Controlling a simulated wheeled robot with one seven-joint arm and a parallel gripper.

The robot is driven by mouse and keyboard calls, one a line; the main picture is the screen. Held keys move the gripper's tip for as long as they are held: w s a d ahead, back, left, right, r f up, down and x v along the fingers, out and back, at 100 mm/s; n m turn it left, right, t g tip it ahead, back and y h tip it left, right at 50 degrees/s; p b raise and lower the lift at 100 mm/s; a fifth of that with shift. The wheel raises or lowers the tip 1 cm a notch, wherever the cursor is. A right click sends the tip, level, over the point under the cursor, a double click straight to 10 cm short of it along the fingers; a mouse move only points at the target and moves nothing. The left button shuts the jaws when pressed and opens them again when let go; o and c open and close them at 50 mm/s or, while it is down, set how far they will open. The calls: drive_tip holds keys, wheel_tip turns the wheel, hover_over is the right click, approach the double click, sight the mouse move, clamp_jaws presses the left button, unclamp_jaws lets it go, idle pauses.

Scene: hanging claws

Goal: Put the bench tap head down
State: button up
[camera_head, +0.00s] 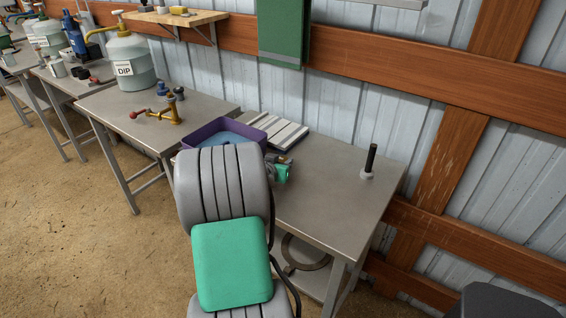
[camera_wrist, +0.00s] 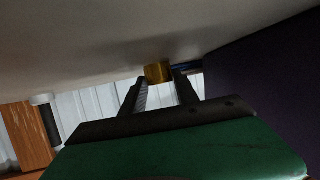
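My gripper (camera_head: 284,163) is low over the right-hand bench (camera_head: 335,205), just right of the purple tub, and my grey and green arm partly hides it. In the wrist view, the two dark fingers of my gripper (camera_wrist: 161,84) stand on either side of a small brass piece (camera_wrist: 158,72), which looks like the bench tap head. The fingers seem shut on it; its far side is hidden. The bench surface is very close and fills the top of that view. Whether the brass piece touches the bench I cannot tell.
The purple tub (camera_head: 208,131) with blue contents and a ribbed pale board (camera_head: 280,131) lie left and behind. A black upright rod on a white base (camera_head: 369,163) stands at right. The bench's front right is clear. A brass tap with red handle (camera_head: 160,113) is on the farther bench.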

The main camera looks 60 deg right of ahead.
clamp_jaws()
drive_tip(key=shift+r, duration=0.1)
